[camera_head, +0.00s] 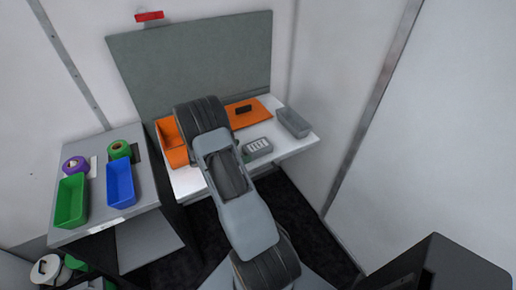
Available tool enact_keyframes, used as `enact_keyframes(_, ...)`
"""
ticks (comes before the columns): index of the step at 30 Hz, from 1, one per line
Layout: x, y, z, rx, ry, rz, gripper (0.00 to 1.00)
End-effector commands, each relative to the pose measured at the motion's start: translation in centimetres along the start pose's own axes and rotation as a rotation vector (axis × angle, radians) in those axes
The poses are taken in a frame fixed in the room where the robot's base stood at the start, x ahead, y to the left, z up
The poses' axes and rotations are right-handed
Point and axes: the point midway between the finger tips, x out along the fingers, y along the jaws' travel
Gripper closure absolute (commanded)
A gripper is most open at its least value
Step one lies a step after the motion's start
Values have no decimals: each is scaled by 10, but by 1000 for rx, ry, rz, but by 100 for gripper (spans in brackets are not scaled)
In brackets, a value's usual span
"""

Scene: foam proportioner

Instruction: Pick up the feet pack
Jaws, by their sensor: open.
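A small grey pack with several pale pieces on its top (257,147) lies on the white table (290,149), just right of my arm. It looks like the feet pack, but it is too small to be sure. My arm spans the middle of the view and covers part of the table. My gripper is hidden behind the arm, so its place relative to the pack does not show.
An orange bin (170,138) stands left of my arm. An orange case (252,110) and a grey bin (295,122) stand right. A grey side table (140,204) holds a green bin (71,203), a blue bin (120,184) and tape rolls. A grey panel (190,55) rises behind.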

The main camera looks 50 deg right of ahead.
Motion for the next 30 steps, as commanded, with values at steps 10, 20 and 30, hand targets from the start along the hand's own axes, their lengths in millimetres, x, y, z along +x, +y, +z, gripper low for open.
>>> enact_keyframes(10, 25, 0, 2, 1, 1, -4, 0)
enact_keyframes(20, 62, 3, 3, 0, 2, -2, 0)
enact_keyframes(30, 65, 3, 2, 1, 2, -1, 4)
